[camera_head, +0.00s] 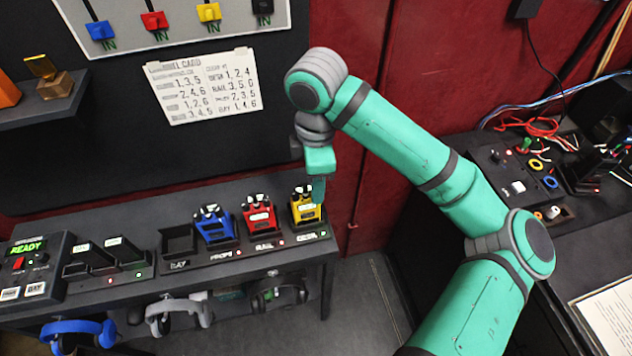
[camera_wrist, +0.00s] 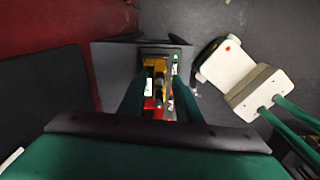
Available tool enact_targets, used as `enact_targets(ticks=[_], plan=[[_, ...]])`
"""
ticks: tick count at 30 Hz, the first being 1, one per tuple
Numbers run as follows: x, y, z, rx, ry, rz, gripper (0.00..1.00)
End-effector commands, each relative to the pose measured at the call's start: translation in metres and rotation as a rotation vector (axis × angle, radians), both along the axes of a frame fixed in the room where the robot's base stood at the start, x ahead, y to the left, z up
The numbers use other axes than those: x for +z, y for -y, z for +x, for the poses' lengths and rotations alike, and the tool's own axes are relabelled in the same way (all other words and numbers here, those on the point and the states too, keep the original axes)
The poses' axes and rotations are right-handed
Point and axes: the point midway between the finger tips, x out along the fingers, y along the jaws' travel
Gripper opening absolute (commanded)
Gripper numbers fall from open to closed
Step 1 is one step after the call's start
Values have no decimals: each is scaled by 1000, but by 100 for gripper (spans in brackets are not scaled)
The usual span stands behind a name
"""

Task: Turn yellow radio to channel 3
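The yellow radio (camera_head: 303,208) stands in the rightmost dock of the dark bench, to the right of the red radio (camera_head: 258,215) and the blue radio (camera_head: 213,225). My gripper (camera_head: 318,190) points down just above and at the right edge of the yellow radio, partly covering it. In the wrist view my gripper (camera_wrist: 158,105) has its two green fingers apart, with the yellow radio (camera_wrist: 155,66) and some red seen in the gap. I see no grasp. The knob's channel setting is too small to read.
An empty dock (camera_head: 179,242) sits left of the blue radio. A charger box with a green READY display (camera_head: 28,248) is at far left. Headsets hang below the bench edge (camera_head: 185,310). A channel card (camera_head: 201,87) is on the wall. A cluttered bench (camera_head: 540,170) stands at right.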

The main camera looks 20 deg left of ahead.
Motion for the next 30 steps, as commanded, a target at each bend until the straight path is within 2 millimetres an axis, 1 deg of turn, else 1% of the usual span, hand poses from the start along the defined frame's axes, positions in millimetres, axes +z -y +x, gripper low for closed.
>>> enact_targets(ticks=[3,9,10,11,12,13,14,20,30], plan=[[-3,0,0,0,0,0,31],[-3,0,0,0,0,0,31],[-3,0,0,0,0,0,29],[-3,0,0,0,0,0,22],[-3,0,0,0,0,0,12],[-3,0,0,0,0,0,5],[-3,0,0,0,0,0,0],[-3,0,0,-12,0,0,0],[-3,0,0,-235,0,0,0]])
